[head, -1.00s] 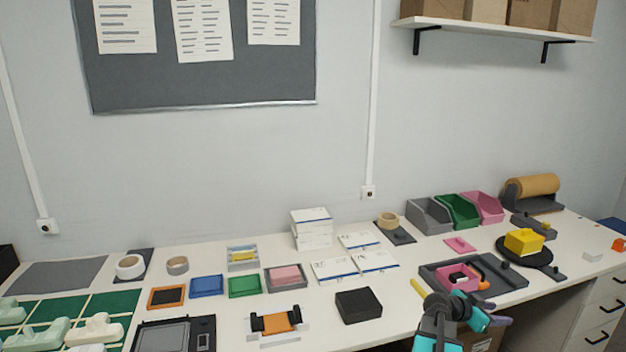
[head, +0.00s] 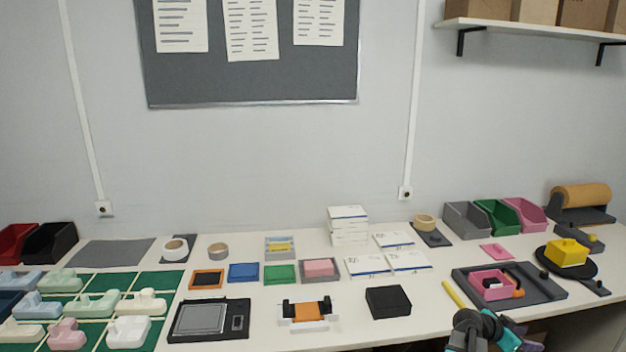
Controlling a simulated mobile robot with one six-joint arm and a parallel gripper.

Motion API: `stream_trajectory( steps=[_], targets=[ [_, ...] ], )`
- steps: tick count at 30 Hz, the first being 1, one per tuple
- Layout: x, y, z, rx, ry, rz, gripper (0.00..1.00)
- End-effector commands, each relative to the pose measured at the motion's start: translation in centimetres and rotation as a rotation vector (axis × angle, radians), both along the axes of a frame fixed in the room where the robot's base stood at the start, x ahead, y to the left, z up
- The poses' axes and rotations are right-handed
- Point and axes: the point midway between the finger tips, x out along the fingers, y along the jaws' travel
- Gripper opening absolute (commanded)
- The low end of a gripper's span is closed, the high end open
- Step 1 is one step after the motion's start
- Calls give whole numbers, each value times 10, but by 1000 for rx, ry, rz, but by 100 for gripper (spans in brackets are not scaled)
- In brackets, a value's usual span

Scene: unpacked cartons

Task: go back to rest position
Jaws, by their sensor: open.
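My gripper (head: 514,335) shows at the bottom right of the head view, with teal and dark grey arm parts beside it. It is open, and I see nothing held in it. It is low in the picture, in front of the dark grey tray (head: 547,291) near the front edge of the white table (head: 400,328). Its fingers are partly cut off or hidden by my own arm.
A pink open box (head: 475,287) sits in the tray, and a yellow stick (head: 454,294) lies to its left. A black box (head: 388,302) stands further left. A yellow block (head: 567,252) rests on a black round plate at right. Bare table lies around the black box.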

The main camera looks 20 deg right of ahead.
Motion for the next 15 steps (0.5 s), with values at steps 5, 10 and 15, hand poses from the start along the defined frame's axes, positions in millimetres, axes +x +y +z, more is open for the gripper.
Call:
stream_trajectory(
  steps=[5, 10, 15],
  targets=[
    [19, 24, -27, 66, 38, 46, 42],
    [40, 59, -63, 157, 94, 109, 42],
    [67, 118, -116, 296, 188, 214, 42]
  ],
)
